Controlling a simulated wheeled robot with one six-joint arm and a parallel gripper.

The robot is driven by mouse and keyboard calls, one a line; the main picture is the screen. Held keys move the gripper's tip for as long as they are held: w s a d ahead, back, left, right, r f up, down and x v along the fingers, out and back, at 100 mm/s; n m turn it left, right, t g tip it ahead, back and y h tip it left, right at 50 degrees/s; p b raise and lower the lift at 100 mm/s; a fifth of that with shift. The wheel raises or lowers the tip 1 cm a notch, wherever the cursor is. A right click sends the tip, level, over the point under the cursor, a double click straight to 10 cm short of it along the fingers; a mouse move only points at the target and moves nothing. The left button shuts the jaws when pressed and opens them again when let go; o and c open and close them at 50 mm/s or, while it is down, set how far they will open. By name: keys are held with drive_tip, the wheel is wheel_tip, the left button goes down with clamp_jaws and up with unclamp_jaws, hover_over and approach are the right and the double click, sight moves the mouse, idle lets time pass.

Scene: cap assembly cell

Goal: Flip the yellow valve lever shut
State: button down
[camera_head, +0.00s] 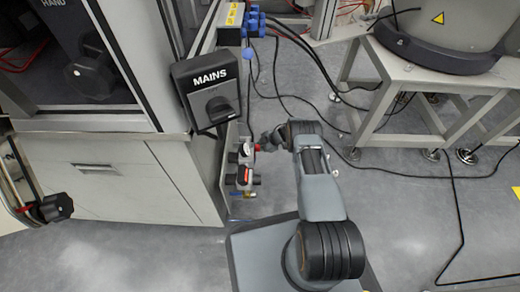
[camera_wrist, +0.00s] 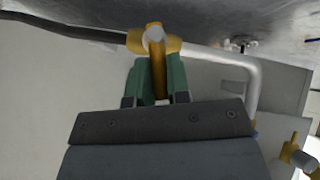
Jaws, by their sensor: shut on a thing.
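In the wrist view, a yellow valve lever (camera_wrist: 158,84) runs down from a yellow valve body (camera_wrist: 135,42) on a pale pipe (camera_wrist: 220,57). My gripper (camera_wrist: 158,64) has its two green fingers on either side of the lever and is shut on it. In the head view, my gripper (camera_head: 268,141) is beside the pipe fittings on the side of the cabinet. The lever cannot be made out there.
A second yellow valve (camera_wrist: 297,152) shows at the lower right of the wrist view. A black MAINS switch box (camera_head: 208,90) is above and left of my gripper. Black cables (camera_head: 280,100) trail across the floor. A metal stand (camera_head: 420,88) is on the right.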

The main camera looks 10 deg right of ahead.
drive_tip(key=shift+w+r+m+g+y, duration=0.1)
drive_tip(key=shift+w+m+g+y, duration=0.3)
drive_tip(key=shift+w+m+g, duration=0.45)
drive_tip(key=shift+s+r+g, duration=0.1)
drive_tip(key=shift+s+g, duration=0.05)
drive_tip(key=shift+g, duration=0.3)
drive_tip(key=c, duration=1.1)
unclamp_jaws()
drive_tip(key=shift+s+d, duration=0.1)
drive_tip(key=p+v, duration=0.2)
drive_tip(key=v, duration=1.1)
drive_tip(key=shift+d+r, duration=0.2)
drive_tip(key=shift+d, duration=0.15)
drive_tip(key=shift+s, duration=0.1)
